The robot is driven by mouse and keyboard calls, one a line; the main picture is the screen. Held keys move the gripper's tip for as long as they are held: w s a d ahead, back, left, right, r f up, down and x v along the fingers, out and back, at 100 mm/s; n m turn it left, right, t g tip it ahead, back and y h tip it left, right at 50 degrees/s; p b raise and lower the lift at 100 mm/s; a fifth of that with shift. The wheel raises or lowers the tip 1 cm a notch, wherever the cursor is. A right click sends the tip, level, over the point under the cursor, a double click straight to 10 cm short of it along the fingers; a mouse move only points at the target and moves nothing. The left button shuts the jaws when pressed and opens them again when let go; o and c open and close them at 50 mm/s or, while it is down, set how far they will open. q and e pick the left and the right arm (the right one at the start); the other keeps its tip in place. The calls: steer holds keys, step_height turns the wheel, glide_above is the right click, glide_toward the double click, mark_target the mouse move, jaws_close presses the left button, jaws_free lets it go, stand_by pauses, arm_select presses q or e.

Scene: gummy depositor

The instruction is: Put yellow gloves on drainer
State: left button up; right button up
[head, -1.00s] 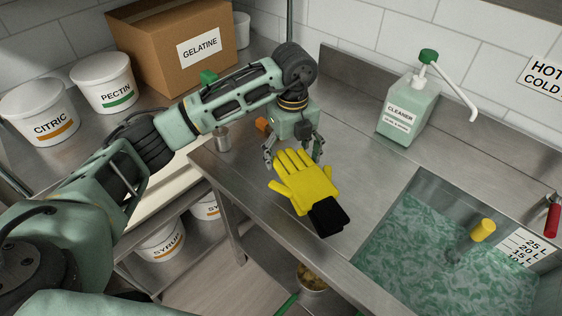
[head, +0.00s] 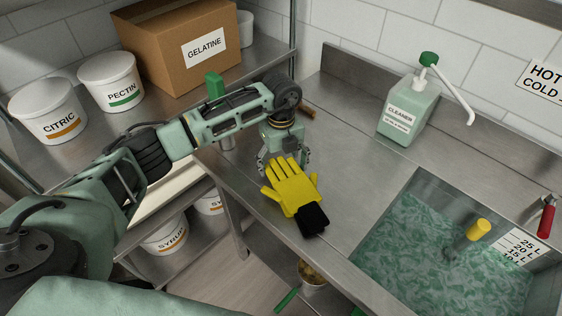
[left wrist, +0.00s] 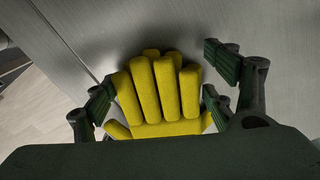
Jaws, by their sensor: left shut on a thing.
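The yellow gloves (head: 292,188), with black cuffs, are at my left gripper (head: 284,160) in the head view, over the bare steel drainer (head: 345,178) left of the sink. The cuffs point towards the front right. I cannot tell whether the gloves touch the steel. My right gripper is not in view.
A sink (head: 440,245) with foamy green water is at the right. A cleaner bottle (head: 405,108) stands behind the drainer. A gelatine box (head: 185,50), pectin tub (head: 110,82) and citric tub (head: 48,110) are at the left. A metal pot (head: 312,275) is below the front edge.

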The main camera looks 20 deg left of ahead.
arm_select(q)
steer(key=o, duration=1.7)
steer(key=shift+c, duration=0.2)
steer(key=shift+r, duration=0.2)
step_height(320, 180, up, 12)
steer(key=b, duration=0.3)
steer(key=shift+f, duration=0.1)
